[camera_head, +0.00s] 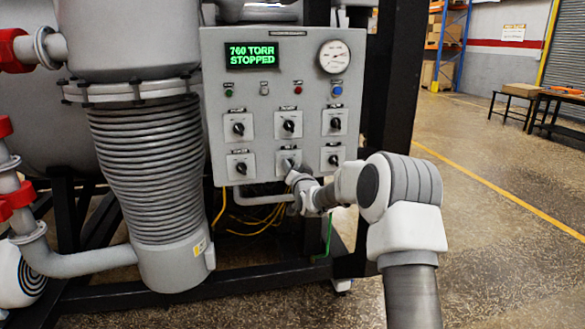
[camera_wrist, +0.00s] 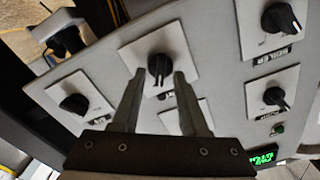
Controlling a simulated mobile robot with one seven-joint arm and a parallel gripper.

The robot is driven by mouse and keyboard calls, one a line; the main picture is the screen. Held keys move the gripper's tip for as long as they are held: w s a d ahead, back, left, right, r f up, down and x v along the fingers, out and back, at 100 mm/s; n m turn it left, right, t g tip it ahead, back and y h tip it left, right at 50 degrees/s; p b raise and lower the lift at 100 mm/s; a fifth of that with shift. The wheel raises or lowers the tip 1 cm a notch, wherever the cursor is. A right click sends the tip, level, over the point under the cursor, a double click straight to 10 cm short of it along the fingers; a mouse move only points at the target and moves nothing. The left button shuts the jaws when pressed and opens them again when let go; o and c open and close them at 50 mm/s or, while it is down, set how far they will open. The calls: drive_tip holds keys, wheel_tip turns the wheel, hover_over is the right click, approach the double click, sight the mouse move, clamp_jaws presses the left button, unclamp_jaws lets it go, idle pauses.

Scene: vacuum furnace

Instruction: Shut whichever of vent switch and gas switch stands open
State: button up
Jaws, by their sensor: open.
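A grey control panel (camera_head: 265,95) carries two rows of black rotary switches on white plates. My gripper (camera_head: 290,168) is at the bottom-middle switch and covers most of it in the head view. In the wrist view my gripper (camera_wrist: 160,76) is open, with one finger on each side of this switch (camera_wrist: 159,64); contact cannot be told. Its handle looks roughly upright in the picture. The bottom-left switch (camera_head: 241,168) and bottom-right switch (camera_head: 333,159) flank it. The top row has left (camera_head: 238,128), middle (camera_head: 289,125) and right (camera_head: 335,123) switches. The labels are too small to tell vent from gas.
A green display (camera_head: 252,55) reads 760 TORR STOPPED. A dial gauge (camera_head: 334,57) and small coloured buttons sit above the switches. A black frame post (camera_head: 390,90) stands right of the panel, and a ribbed pipe (camera_head: 148,165) left. Open floor (camera_head: 490,230) lies to the right.

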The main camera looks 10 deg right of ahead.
clamp_jaws()
drive_tip(key=shift+f+b, duration=0.1)
drive_tip(key=shift+b, duration=0.2)
drive_tip(key=shift+a+n+b, duration=0.2)
drive_tip(key=shift+n+b, duration=2.6)
drive_tip(key=shift+n, duration=0.2)
drive_tip(key=shift+a+n+b, duration=0.15)
drive_tip(key=shift+n+b, duration=2.65)
drive_tip(key=shift+n, duration=0.2)
unclamp_jaws()
